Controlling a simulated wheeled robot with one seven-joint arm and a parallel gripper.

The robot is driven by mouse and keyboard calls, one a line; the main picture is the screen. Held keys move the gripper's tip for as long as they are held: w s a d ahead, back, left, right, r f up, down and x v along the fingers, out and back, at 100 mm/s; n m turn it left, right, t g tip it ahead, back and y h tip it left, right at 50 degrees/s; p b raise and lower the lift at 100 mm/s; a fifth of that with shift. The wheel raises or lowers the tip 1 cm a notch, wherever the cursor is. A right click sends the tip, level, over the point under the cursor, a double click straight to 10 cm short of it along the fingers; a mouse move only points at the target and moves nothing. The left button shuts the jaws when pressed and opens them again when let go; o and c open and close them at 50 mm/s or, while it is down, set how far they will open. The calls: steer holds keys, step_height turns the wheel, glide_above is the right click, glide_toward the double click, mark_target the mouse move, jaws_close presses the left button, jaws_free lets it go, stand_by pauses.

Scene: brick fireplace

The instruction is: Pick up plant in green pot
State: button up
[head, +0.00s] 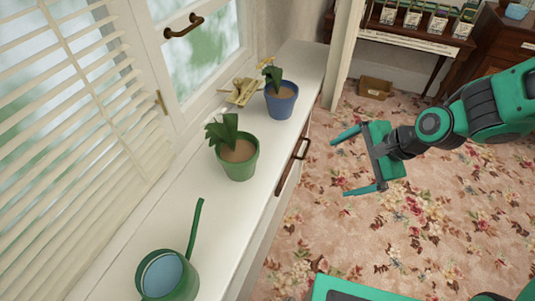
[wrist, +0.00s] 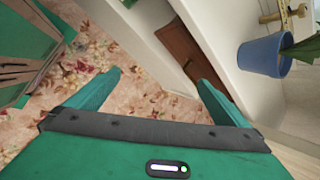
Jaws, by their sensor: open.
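The plant in the green pot (head: 238,160) stands upright on the white windowsill counter (head: 212,216) in the head view. Its leaves are dark green and brown soil shows inside. My gripper (head: 352,164) is open and empty, out over the carpet to the right of the counter and apart from the pot. In the wrist view, my two fingers (wrist: 157,90) are spread with nothing between them. The green pot does not show in the wrist view.
A blue pot with a plant (head: 281,100) stands behind the green pot, and it also shows in the wrist view (wrist: 264,55). A green watering can (head: 180,285) stands at the near end. A golden object (head: 241,92) lies by the window. A cardboard box (head: 375,88) sits on the floor.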

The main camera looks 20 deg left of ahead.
steer(key=s+a+r+m+y, duration=0.1)
steer(key=s+a+m+y, duration=0.2)
steer(key=a, duration=0.9)
steer(key=m+g+y, duration=0.1)
steer(key=m+y, duration=0.4)
glide_toward(225, 148)
steer(key=x, duration=0.3)
steer(key=shift+a+r, duration=0.2)
steer(key=shift+a, duration=0.35)
steer(key=shift+x, duration=3)
steer(key=shift+d+f, duration=0.1)
steer(key=c, duration=1.2)
steer(key=shift+w, duration=0.1)
steer(key=shift+c, duration=0.8)
